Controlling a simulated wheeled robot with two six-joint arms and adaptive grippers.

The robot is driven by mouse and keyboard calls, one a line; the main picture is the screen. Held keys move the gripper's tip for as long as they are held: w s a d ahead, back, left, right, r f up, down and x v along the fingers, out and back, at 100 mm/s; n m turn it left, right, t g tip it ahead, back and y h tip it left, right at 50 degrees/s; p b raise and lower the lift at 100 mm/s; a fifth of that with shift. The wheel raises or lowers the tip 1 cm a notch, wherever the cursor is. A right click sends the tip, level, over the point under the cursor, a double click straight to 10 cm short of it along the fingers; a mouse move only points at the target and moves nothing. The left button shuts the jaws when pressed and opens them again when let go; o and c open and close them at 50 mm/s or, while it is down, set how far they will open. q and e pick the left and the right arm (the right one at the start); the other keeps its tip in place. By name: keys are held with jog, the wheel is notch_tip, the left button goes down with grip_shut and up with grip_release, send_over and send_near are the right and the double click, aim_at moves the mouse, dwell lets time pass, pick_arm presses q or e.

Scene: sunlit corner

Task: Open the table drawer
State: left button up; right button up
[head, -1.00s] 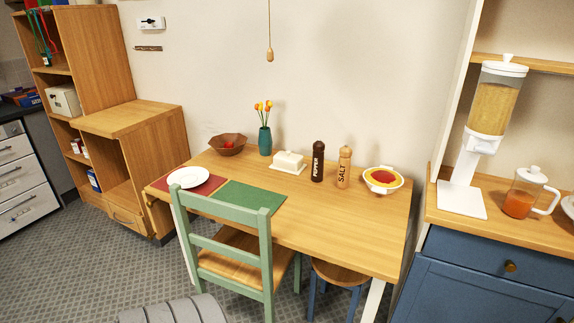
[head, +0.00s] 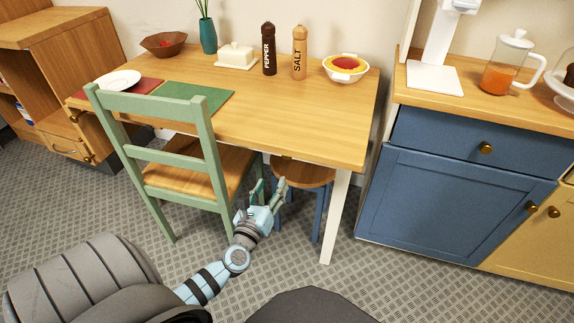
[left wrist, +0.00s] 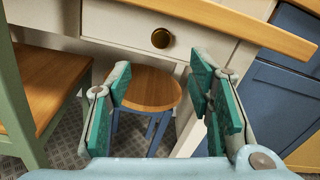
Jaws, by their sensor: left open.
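The wooden table (head: 300,128) stands in front of me. In the left wrist view its white drawer front (left wrist: 115,24) shows under the wooden top, with a round brass knob (left wrist: 161,38). The drawer looks shut. In the head view the drawer front is mostly hidden under the table edge. My left gripper (head: 270,188) is open and empty, in front of the table's near edge and low, between the chair and the right table leg. In the left wrist view the knob lies beyond the open fingers (left wrist: 160,78), apart from them. My right gripper does not show.
A green chair (head: 165,158) stands at the table on the left. A stool (head: 303,174) is under the table beyond my gripper. A blue cabinet (head: 440,200) stands on the right. The floor before the table's right leg is clear.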

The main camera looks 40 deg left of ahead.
aim_at(286, 158)
pick_arm(q)
jog(key=b+x, duration=0.2)
jog(key=x, duration=1)
jog(key=shift+w+b, duration=0.35)
jog(key=shift+w, duration=0.05)
jog(key=shift+w+a, duration=0.1)
jog(key=shift+w, duration=0.25)
grip_shut()
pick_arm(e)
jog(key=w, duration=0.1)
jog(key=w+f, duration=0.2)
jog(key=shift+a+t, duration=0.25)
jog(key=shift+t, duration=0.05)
